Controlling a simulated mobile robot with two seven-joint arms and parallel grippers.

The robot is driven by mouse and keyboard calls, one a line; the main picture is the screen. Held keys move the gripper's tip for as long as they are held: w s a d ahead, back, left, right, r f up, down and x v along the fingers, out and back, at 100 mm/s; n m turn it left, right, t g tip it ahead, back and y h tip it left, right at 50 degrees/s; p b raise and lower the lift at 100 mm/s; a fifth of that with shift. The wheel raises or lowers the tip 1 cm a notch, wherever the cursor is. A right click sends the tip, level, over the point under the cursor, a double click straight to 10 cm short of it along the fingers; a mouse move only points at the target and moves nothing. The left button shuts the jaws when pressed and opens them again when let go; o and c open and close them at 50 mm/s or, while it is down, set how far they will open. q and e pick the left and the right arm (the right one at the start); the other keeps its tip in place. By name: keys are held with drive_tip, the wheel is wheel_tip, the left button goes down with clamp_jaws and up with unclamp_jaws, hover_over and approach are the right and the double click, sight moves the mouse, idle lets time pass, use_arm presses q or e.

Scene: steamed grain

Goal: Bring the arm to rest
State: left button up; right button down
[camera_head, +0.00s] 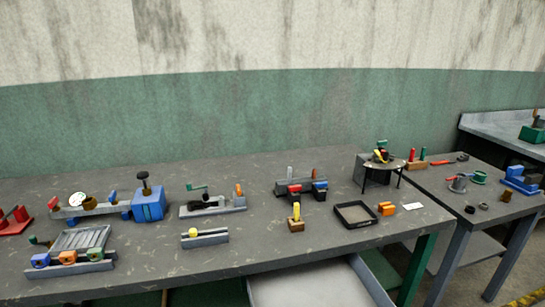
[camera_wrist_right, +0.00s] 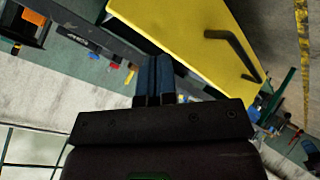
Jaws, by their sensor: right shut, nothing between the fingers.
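My right gripper (camera_wrist_right: 154,78) shows in the right wrist view with its two dark blue fingers pressed together. It is shut and holds nothing. It is not touching any object that I can make out. In the head view neither of my arms nor grippers is in the picture. My left gripper is in neither view.
A long grey workbench (camera_head: 330,239) carries a blue machine (camera_head: 148,205), a black tray (camera_head: 356,214), orange blocks (camera_head: 386,208) and several fixtures. A second table (camera_head: 463,214) stands at the right. The wrist view shows a yellow panel (camera_wrist_right: 200,50) close beside the fingers.

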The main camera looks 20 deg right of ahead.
drive_tip(key=a+f+m, duration=0.2)
drive_tip(key=a+m, duration=0.2)
drive_tip(key=a, duration=0.5)
drive_tip(key=w+a+f+m+t, duration=0.1)
drive_tip(key=a+m, duration=0.3)
drive_tip(key=a, duration=0.6)
drive_tip(key=shift+f, duration=0.8)
